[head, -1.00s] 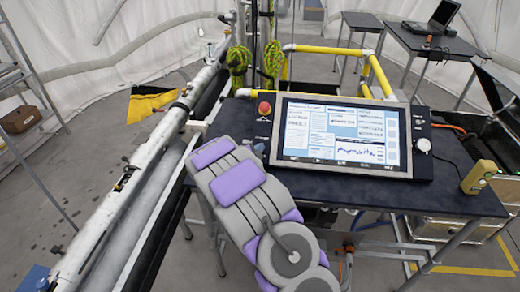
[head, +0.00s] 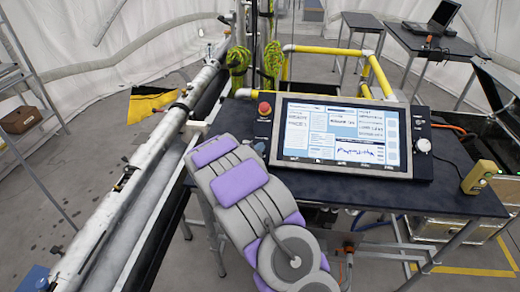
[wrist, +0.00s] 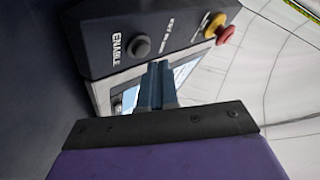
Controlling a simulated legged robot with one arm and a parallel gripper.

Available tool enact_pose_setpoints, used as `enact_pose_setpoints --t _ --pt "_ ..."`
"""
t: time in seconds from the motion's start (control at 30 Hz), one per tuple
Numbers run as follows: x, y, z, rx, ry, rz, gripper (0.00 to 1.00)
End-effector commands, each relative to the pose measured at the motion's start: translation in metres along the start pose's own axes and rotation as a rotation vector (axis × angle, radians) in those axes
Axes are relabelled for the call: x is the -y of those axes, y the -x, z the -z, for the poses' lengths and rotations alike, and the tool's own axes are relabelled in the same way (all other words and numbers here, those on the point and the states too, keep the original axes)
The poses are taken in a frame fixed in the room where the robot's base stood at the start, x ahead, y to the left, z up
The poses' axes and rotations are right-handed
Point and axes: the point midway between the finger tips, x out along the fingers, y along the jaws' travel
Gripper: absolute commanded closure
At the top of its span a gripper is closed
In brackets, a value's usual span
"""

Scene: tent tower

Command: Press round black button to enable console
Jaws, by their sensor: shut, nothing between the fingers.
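The round black button (wrist: 140,46) shows in the wrist view beside the white word ENABLE on the dark console panel (wrist: 100,40). Nothing covers it. My gripper (wrist: 160,68) is shut and empty. Its fingertips appear just below and slightly right of the button in the wrist view, in front of the screen's edge. I see no clear contact, and the exact gap is hard to tell. In the head view the console (head: 340,135) sits tilted on a dark table with its screen lit, and my own arm hides the gripper.
A red emergency knob (head: 264,108) stands at the console's upper left; it also shows in the wrist view (wrist: 224,34). A white dial (head: 423,145) is at the console's right. A yellow device (head: 478,177) stands on the table's (head: 450,200) right side. A long pipe (head: 130,180) runs along the left.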

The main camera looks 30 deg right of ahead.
Motion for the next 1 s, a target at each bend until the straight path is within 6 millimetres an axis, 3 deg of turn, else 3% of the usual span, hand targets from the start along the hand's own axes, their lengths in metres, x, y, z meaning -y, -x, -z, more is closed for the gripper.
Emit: enact_pose_setpoints --t 0.37,1.0 --pt "0.002 0.003 0.002 0.0 0.0 0.001 1.0" --pt "0.026 0.035 0.025 0.001 0.002 0.0 1.0"
